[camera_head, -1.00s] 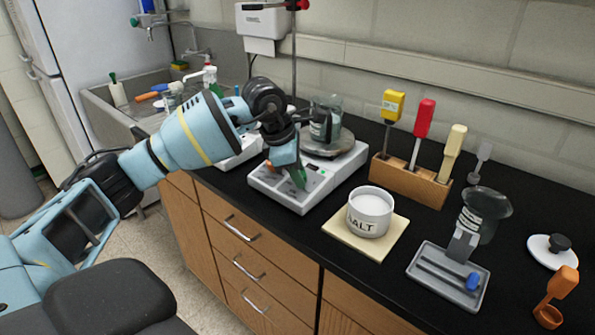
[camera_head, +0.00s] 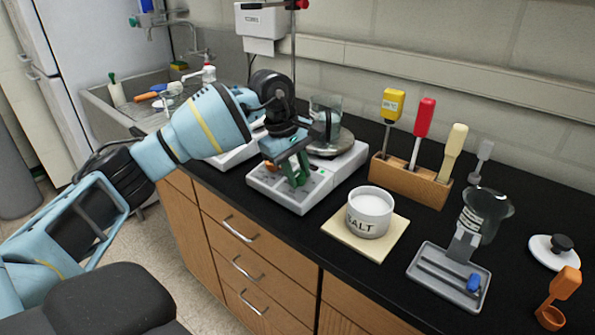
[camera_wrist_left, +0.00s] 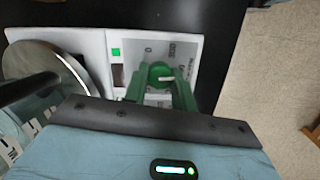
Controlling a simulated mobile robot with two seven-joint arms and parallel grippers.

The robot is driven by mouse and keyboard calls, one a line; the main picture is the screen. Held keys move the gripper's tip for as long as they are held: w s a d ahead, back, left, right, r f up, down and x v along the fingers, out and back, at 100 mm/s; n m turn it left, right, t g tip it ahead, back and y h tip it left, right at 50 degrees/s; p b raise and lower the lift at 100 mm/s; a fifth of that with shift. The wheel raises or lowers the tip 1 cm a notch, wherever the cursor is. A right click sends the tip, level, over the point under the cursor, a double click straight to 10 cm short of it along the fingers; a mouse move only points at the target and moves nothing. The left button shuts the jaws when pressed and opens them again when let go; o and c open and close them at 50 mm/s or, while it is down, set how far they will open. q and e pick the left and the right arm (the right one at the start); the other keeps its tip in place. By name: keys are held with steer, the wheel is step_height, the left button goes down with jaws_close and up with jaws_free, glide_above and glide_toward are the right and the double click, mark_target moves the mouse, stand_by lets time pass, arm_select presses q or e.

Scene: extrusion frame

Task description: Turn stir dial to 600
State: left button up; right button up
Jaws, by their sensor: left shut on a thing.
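The white hotplate stirrer (camera_head: 318,191) stands on the black counter, its control panel facing me. In the left wrist view, the green stir dial (camera_wrist_left: 160,72) sits on the panel (camera_wrist_left: 190,48), beside printed numbers including 0 and 300. A pale mark shows on the dial, but its exact reading is unclear. My left gripper (camera_head: 297,182) is over the panel, and its green fingers are shut on the dial, one on each side, in the left wrist view (camera_wrist_left: 160,88). In the head view the gripper hides the dial. My right gripper is not in view.
A glass beaker (camera_head: 325,112) stands on the stirrer's round plate (camera_head: 335,146), close behind my gripper. A salt tub (camera_head: 370,213) on a pale tile and a wooden rack (camera_head: 410,181) of tools stand to the right. A sink (camera_head: 98,99) is at the left.

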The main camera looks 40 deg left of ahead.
arm_select(q)
steer(key=shift+m, duration=0.5)
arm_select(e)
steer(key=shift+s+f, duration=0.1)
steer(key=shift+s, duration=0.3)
arm_select(q)
steer(key=o, duration=1)
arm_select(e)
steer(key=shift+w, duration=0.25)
arm_select(q)
steer(key=shift+r, duration=0.1)
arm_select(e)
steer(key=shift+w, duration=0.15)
arm_select(q)
steer(key=shift+a+r, duration=0.1)
steer(key=shift+r, duration=0.25)
steer(key=shift+v, duration=3.45)
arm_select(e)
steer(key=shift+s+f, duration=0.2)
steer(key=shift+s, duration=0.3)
